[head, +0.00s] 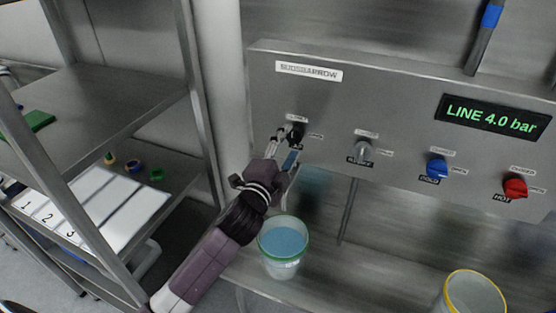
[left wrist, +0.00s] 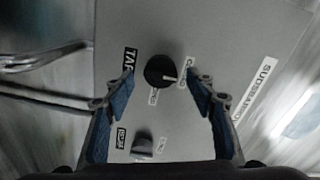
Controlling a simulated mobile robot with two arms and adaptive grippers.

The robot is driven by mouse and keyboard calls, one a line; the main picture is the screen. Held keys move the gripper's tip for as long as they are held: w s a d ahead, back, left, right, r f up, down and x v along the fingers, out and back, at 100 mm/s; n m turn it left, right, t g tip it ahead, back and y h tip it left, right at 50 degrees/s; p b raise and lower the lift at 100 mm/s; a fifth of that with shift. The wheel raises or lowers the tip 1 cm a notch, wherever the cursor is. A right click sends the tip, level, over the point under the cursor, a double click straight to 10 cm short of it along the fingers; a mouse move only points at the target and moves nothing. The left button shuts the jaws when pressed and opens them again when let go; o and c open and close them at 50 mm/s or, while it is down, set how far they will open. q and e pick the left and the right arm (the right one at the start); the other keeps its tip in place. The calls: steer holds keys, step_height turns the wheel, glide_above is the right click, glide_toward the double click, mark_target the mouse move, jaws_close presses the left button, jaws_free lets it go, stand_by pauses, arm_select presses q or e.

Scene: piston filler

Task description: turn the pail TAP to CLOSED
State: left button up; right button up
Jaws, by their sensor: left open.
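The black TAP knob (left wrist: 160,72) sits on the steel panel with its white pointer line toward the small label on the side opposite the TAP label, which reads as CLOSED in part. The OPEN label lies below the knob in that view. My left gripper (left wrist: 162,84) is open, its blue-padded fingers on either side of the knob with visible gaps, not touching it. In the head view the left gripper (head: 291,146) is at the panel and partly hides the TAP knob (head: 297,130). My right gripper is not in view.
A grey knob (head: 363,150), a blue COLD knob (head: 437,167) and a red HOT knob (head: 516,188) line the panel. A display (head: 492,117) reads LINE 4.0 bar. A green-rimmed pail (head: 264,257) holds blue liquid below; a yellow-rimmed pail (head: 450,290) stands right.

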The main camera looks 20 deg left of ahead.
arm_select(q)
steer(key=s, duration=0.9)
steer(key=shift+a, duration=0.2)
